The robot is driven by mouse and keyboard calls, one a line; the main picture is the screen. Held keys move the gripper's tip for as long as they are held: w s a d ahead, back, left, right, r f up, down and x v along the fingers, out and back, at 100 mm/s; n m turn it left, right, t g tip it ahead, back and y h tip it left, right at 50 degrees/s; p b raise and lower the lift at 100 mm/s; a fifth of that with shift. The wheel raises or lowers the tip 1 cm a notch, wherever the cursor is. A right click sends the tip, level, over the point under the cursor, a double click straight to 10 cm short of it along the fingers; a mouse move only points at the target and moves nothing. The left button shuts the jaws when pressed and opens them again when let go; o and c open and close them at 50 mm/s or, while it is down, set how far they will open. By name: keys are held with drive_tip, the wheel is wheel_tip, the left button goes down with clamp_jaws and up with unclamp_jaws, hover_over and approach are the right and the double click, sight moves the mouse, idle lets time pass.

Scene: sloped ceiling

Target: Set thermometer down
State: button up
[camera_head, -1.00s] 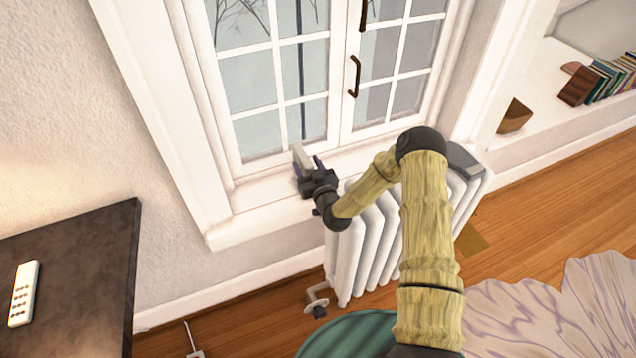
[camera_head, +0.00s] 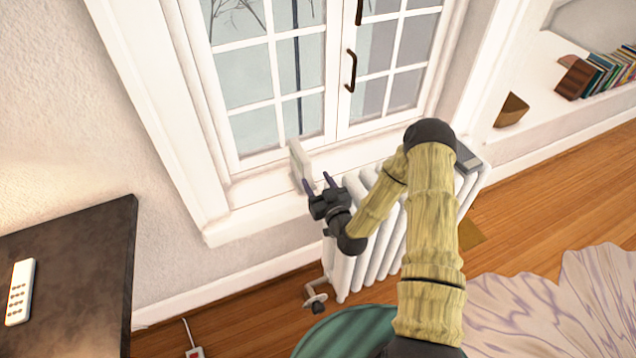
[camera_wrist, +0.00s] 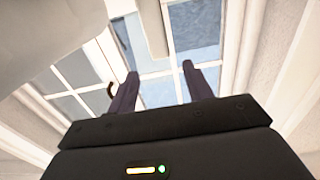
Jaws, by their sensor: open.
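The thermometer looks like a pale, flat, upright block (camera_head: 299,163) at the window sill (camera_head: 262,190), in front of the left window pane in the head view. Its lower end is close to my fingertips, and I cannot tell exactly how its base meets the sill. My gripper (camera_head: 318,180) is open, just to the right of and in front of the block, with nothing between its fingers. In the wrist view the two dark fingers (camera_wrist: 160,70) stand apart with window panes showing between them.
A white radiator (camera_head: 362,265) stands below the sill, under my arm. The window frame (camera_head: 188,110) rises at the left. A dark table (camera_head: 75,270) with a white remote (camera_head: 20,292) is at lower left. A shelf with books (camera_head: 600,75) is at upper right.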

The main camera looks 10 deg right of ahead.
drive_tip(key=s+d+r+m+g+h, duration=0.1)
drive_tip(key=s+d+r+g+h, duration=0.1)
drive_tip(key=s+d+r+g, duration=0.2)
drive_tip(key=s+d+r+m+g+h, duration=0.2)
drive_tip(key=s+r+g, duration=0.8)
drive_tip(key=s, duration=1)
wheel_tip(320, 180, up, 3)
drive_tip(key=shift+d+f+m+g+h, duration=0.1)
drive_tip(key=shift+d+m+g+h, duration=0.2)
drive_tip(key=shift+d+h, duration=0.65)
drive_tip(key=shift+d, duration=0.15)
